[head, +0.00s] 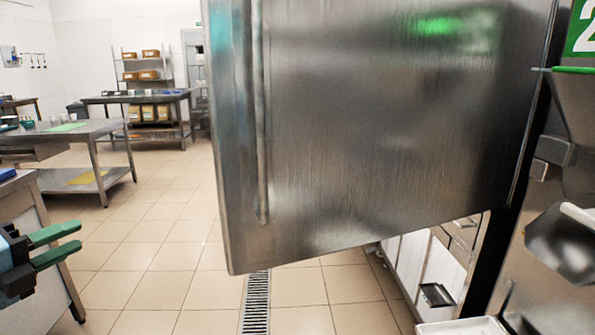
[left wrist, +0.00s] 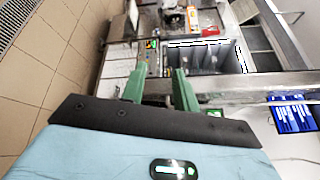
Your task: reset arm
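My left gripper (head: 68,243) shows at the left edge of the head view, with two green fingers pointing right and a gap between them. It holds nothing and is clear of the steel door. In the left wrist view the same green fingers (left wrist: 160,88) stand apart with nothing between them. My right gripper is not in view. A large steel freezer door (head: 370,120) stands open and fills the middle of the head view, with a long vertical handle (head: 258,120) near its left edge.
A steel table (head: 40,209) is close to my left gripper. Another worktable (head: 75,131) stands farther back, near a shelf with boxes (head: 142,75). The tiled floor (head: 165,230) is free, with a drain grate (head: 256,300). A green number sign (head: 583,28) is at the upper right.

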